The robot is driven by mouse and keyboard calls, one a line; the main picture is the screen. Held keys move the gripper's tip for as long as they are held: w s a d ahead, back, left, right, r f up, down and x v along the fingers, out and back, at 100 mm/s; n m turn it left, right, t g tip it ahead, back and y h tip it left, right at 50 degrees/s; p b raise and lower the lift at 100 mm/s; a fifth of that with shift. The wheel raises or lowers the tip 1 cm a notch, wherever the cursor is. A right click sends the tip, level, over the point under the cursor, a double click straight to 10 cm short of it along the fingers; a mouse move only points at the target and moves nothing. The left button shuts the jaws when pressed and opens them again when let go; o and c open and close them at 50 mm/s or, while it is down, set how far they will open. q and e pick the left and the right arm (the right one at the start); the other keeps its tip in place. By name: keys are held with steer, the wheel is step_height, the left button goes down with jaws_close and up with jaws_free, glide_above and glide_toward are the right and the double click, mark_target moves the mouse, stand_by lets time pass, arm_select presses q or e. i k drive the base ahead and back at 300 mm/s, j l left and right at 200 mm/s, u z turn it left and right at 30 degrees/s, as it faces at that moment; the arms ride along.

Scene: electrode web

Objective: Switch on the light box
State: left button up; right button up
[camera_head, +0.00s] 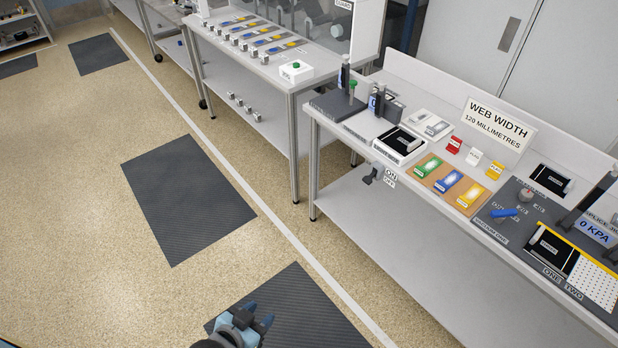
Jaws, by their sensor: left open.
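A low white box with a black top (400,144) stands near the left front of the right-hand bench; its small label is too small to read, so I cannot tell for sure that it is the light box. A dark lever switch (372,176) sits at the bench's front edge below it, beside an ON / OFF label (390,176). I cannot tell which position the lever is in. My left gripper (257,317) is open and empty at the bottom of the view, over a dark floor mat, well apart from the switch. My right gripper is not in view.
The right-hand bench (440,209) carries coloured trays (447,182), a WEB WIDTH sign (495,124), bottles and a grey splice station (510,215). Another bench (265,70) stands further back. The floor (100,150) in front is clear, with flat dark mats (188,198).

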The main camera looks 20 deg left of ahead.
mark_target(367, 179)
steer(key=i+l+u, duration=0.15)
steer(key=i+u, duration=0.25)
steer(key=i+l+u, duration=0.2)
steer(key=u, duration=0.15)
steer(key=i+l+u, duration=0.25)
steer(key=u, duration=0.15)
steer(key=l, duration=0.05)
